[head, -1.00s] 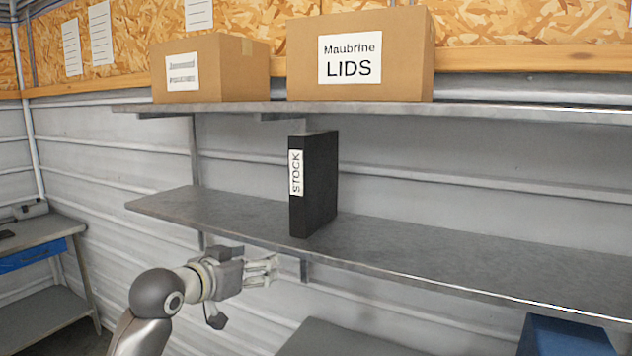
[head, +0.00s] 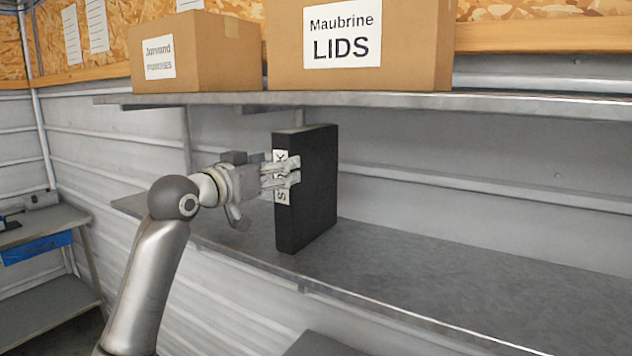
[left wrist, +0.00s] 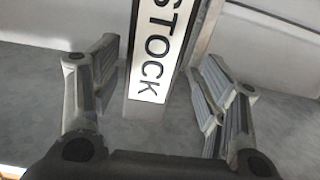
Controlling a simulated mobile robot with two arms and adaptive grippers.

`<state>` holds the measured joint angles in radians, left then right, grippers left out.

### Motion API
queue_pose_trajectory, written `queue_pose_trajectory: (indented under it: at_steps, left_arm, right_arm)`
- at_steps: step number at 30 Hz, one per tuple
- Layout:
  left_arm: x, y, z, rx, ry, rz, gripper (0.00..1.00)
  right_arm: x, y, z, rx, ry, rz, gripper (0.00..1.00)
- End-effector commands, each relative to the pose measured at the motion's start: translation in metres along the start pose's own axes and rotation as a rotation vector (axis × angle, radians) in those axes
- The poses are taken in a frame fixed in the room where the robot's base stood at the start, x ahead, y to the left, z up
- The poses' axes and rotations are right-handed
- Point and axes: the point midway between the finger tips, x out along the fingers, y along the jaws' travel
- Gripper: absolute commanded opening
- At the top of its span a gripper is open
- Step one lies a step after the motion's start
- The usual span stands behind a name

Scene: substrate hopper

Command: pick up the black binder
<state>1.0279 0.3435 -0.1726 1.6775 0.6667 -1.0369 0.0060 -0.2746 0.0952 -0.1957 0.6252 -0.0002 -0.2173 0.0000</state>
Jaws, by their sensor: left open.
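The black binder (head: 313,200) stands upright on the lower grey shelf in the head view, with a white STOCK label on its spine. My left gripper (head: 290,173) is open in front of the spine and hides part of the label. In the left wrist view the binder's spine (left wrist: 133,60) and its label lie between the two spread fingers (left wrist: 155,90), with a gap on each side. The binder leans slightly in that view. I cannot tell how far the fingertips reach past the spine. My right gripper is not in view.
The upper shelf (head: 500,105) runs just above the binder and carries a LIDS box (head: 400,60) and a smaller carton (head: 215,70). The lower shelf (head: 430,270) is clear to the right of the binder. A workbench (head: 40,225) stands at the far left.

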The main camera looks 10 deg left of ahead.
Motion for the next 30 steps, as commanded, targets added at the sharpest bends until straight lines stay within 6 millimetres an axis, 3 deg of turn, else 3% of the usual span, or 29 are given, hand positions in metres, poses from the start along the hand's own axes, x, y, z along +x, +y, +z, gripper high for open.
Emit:
queue_pose_trajectory:
  at_steps: [6, 10, 14, 22, 30]
  left_arm:
    - [0.031, 0.001, -0.004, -0.002, 0.0, 0.002, 0.68]
    - [0.04, 0.001, -0.002, 0.0, -0.001, 0.001, 0.68]
    - [0.045, 0.002, -0.002, 0.001, 0.0, 0.001, 0.68]
    - [0.071, 0.007, -0.004, -0.001, -0.003, 0.002, 0.68]
    - [0.092, 0.006, 0.0, 0.001, 0.0, 0.0, 0.68]
  right_arm:
    - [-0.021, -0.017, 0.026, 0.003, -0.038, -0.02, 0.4]
    - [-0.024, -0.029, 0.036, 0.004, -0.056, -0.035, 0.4]
    - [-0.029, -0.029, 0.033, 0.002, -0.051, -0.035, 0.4]
    - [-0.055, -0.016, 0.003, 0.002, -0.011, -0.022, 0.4]
    - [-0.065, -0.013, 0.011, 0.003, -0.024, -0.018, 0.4]
